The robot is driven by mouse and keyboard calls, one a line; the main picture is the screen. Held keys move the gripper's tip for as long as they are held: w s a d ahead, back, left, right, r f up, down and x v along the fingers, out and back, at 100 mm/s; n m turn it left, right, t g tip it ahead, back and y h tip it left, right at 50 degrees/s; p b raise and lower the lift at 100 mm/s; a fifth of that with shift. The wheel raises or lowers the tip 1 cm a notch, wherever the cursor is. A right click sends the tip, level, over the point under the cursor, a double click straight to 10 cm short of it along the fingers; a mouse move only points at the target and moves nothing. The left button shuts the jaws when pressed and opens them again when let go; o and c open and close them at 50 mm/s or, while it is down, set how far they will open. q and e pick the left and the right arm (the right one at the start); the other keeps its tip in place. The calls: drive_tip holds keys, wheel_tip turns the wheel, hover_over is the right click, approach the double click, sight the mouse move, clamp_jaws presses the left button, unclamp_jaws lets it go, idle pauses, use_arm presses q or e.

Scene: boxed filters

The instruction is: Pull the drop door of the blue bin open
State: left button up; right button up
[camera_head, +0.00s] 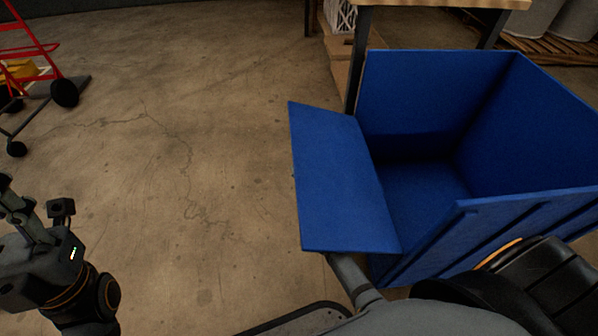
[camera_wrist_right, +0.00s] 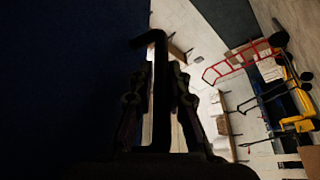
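The blue bin (camera_head: 480,210) stands at the right in the head view. Its drop door (camera_head: 335,180) leans outward from the bin's left side, partly open. In the head view my right arm runs behind the door, which hides my right gripper. In the dark right wrist view, my right gripper (camera_wrist_right: 160,75) has its fingers on both sides of a black handle bar (camera_wrist_right: 160,110), tips closed in on it. The door's dark outer face (camera_wrist_right: 65,80) fills the left there. My left gripper (camera_head: 38,207) is at the far left of the head view, empty, fingers apart.
A wooden-topped table (camera_head: 430,3) with dark legs stands behind the bin. A red hand truck (camera_head: 25,50) is at the upper left. The concrete floor (camera_head: 200,130) left of the door is clear.

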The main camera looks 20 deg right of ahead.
drive_tip(key=o, duration=0.4)
drive_tip(key=shift+c, duration=0.2)
drive_tip(key=shift+s, duration=0.15)
drive_tip(key=v, duration=1.1)
drive_tip(key=shift+s, duration=0.4)
drive_tip(key=shift+d+f, duration=0.1)
drive_tip(key=shift+f, duration=0.05)
drive_tip(key=b+v, duration=0.5)
drive_tip(key=v, duration=0.7)
drive_tip(key=shift+d+r, duration=0.15)
drive_tip(key=shift+r, duration=0.05)
